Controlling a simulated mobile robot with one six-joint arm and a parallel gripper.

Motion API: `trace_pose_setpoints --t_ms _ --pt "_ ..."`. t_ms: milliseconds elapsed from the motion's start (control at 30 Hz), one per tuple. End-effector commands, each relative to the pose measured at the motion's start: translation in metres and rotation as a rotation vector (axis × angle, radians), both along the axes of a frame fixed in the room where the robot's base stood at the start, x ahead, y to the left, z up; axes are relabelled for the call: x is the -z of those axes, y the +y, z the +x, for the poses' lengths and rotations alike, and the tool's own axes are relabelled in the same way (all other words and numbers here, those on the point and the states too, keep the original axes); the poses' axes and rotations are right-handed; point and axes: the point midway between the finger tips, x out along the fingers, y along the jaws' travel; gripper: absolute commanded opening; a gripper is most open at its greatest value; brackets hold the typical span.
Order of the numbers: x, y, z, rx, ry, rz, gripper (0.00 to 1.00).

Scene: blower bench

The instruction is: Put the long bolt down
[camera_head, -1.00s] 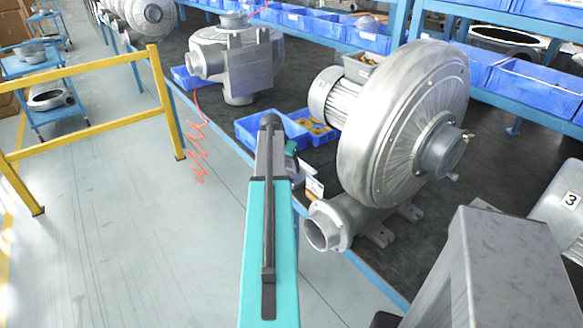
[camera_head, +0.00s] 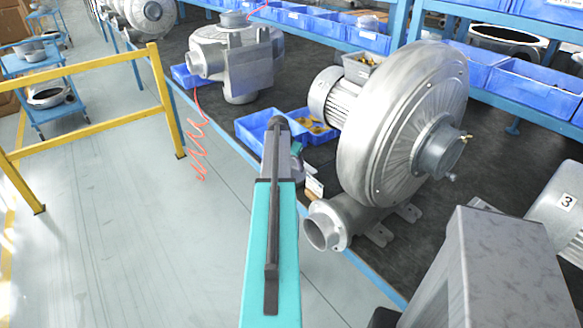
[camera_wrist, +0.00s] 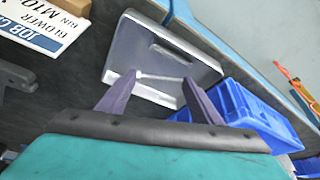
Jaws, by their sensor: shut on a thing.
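In the wrist view, my gripper (camera_wrist: 162,84) shows two dark purple fingers apart with the long bolt (camera_wrist: 160,78) between their tips. The bolt is a thin, pale metal rod lying crosswise from finger to finger. Behind it is a shallow grey tray (camera_wrist: 205,72) with a slot in its far part. The bolt appears in front of the tray; I cannot tell how high it is above it. In the head view my arm hides most of the gripper, and the bolt cannot be made out.
A blue bin (camera_wrist: 262,125) stands right beside the tray. A job card (camera_wrist: 45,25) lies at upper left in the wrist view. In the head view, a large grey blower (camera_head: 375,140) stands on the bench right of my arm. Another blower (camera_head: 237,62) stands farther back.

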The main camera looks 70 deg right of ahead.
Motion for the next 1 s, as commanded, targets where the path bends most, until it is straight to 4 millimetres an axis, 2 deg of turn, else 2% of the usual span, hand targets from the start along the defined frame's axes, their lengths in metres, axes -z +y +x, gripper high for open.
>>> trace_pose_setpoints --t_ms 200,667,700,800,1000 --pt "0.015 0.0 0.0 0.0 0.001 0.0 0.37" --pt "0.021 0.0 0.0 0.0 0.0 0.0 0.37" --pt "0.02 0.0 0.0 0.0 0.0 0.0 0.63" --pt "0.02 0.0 0.0 0.0 0.0 0.0 0.78" --pt "0.02 0.0 0.0 0.0 0.0 0.0 0.78"
